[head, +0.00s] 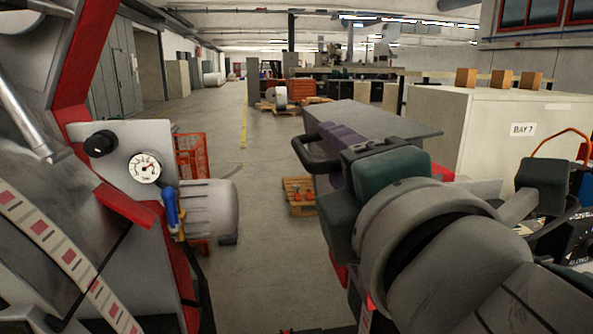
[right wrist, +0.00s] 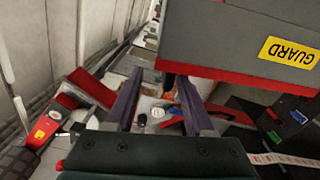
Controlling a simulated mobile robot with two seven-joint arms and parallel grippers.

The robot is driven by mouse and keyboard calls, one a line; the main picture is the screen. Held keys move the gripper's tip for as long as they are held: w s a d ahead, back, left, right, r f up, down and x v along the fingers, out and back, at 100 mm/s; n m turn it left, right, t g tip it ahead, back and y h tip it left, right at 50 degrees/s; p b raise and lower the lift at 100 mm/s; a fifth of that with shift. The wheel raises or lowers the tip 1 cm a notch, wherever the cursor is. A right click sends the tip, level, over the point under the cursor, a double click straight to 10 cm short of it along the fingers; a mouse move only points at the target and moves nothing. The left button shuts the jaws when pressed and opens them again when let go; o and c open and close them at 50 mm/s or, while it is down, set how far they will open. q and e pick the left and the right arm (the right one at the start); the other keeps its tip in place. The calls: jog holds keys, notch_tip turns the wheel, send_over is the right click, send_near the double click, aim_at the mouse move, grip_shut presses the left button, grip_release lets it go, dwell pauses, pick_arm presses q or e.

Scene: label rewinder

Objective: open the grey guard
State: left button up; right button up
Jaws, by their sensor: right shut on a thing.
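In the right wrist view the grey guard (right wrist: 222,38) fills the upper right. It has a yellow GUARD label and a red lower edge. In the head view a black loop handle (head: 300,152) stands out at the left of my right gripper (head: 337,142). The purple-grey fingers are at this handle and shut on it. In the wrist view the fingers of the gripper (right wrist: 160,82) reach toward the guard's red edge; the grip itself does not show clearly there. My left gripper is out of view.
The machine's red-edged frame (head: 75,85), gauge (head: 145,167) and grey motor (head: 210,207) stand at the left in the head view. A grey flat top (head: 385,120) lies behind my gripper. The BAY 7 cabinet (head: 470,135) is at the right.

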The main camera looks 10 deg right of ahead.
jog(key=shift+s+r, duration=0.1)
jog(key=shift+s, duration=0.7)
jog(key=shift+s, duration=0.1)
jog(key=s+b, duration=0.2)
jog(key=s, duration=0.9)
jog(key=shift+s+r, duration=0.15)
dwell(0.4)
